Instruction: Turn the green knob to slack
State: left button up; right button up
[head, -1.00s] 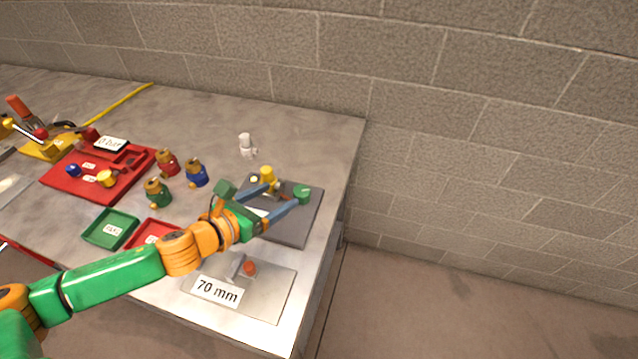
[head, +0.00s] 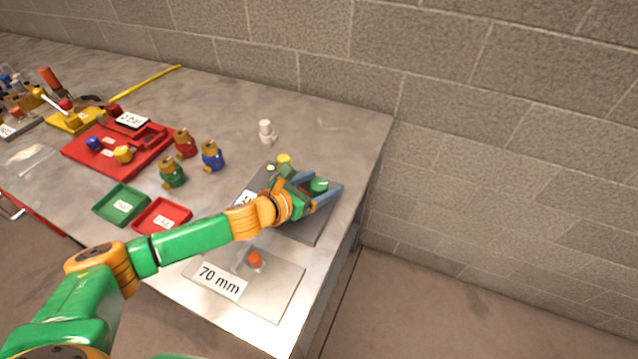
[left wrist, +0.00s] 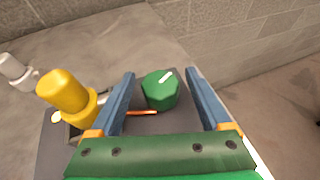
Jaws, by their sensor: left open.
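The green knob (head: 318,185) stands on a dark grey plate (head: 312,228) near the right end of the table. In the left wrist view the green knob (left wrist: 160,90) has a white pointer line on top, aimed to the upper right. My left gripper (head: 325,194) is open, with its blue fingers on either side of the knob; in the left wrist view the fingers (left wrist: 158,95) show apart from it. An orange mark (left wrist: 140,112) lies on the plate beside the knob. Any slack label is hidden or unreadable. My right gripper is not in view.
A yellow fitting (left wrist: 66,92) stands left of the knob on the plate, and a white fitting (head: 266,131) behind it. A plate marked 70 mm (head: 265,290) lies in front. Small red and green trays (head: 122,205) lie left. The table's right edge is close.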

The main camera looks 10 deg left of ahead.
pick_arm(q)
grip_shut()
jog(key=shift+y, duration=0.3)
jog(key=n+y+p, duration=0.1)
jog(key=n+y, duration=0.1)
jog(key=n+t+y+p, duration=0.1)
jog(key=n+y, duration=0.1)
jog(key=shift+d+r, duration=0.15)
jog(key=shift+r, duration=0.05)
jog(key=n+y+p, duration=0.1)
jog(key=n+y, duration=0.1)
jog(key=y, duration=0.1)
jog(key=shift+n, duration=0.4)
jog(key=n+y, duration=0.2)
jog(key=shift+f+y+p, duration=0.15)
jog(key=shift+y+p, duration=0.15)
jog(key=shift+y, duration=0.1)
jog(key=shift+n+g+y, duration=0.4)
jog(key=shift+n+y, duration=0.6)
jog(key=shift+n+y+b, duration=0.3)
